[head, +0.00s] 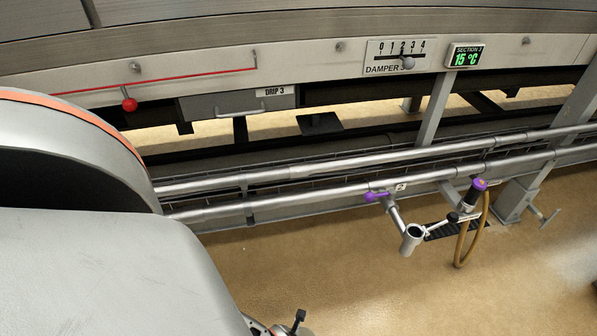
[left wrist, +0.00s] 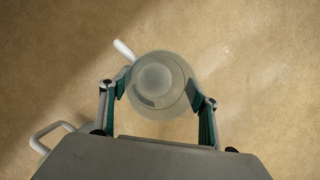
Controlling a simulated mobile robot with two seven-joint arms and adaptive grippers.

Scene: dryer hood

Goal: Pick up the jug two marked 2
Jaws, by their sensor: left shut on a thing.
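In the left wrist view a round, pale grey jug (left wrist: 172,68) is seen from above, with a white handle (left wrist: 125,50) pointing up and left. No number shows on it, so I cannot tell whether it is jug two. My left gripper (left wrist: 158,88) is shut on the jug, one green-padded finger on each side of its body. In the head view the jug is not seen, and only a small part of what seems to be my left gripper shows at the bottom edge. My right gripper is in neither view.
A white looped handle (left wrist: 45,138) shows lower left in the wrist view. In the head view, two long rails (head: 330,163) cross in front of the machine. A purple-handled valve (head: 377,197) labelled 2, an open cup (head: 411,238) and a hanging hose (head: 461,245) jut out over the tan floor.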

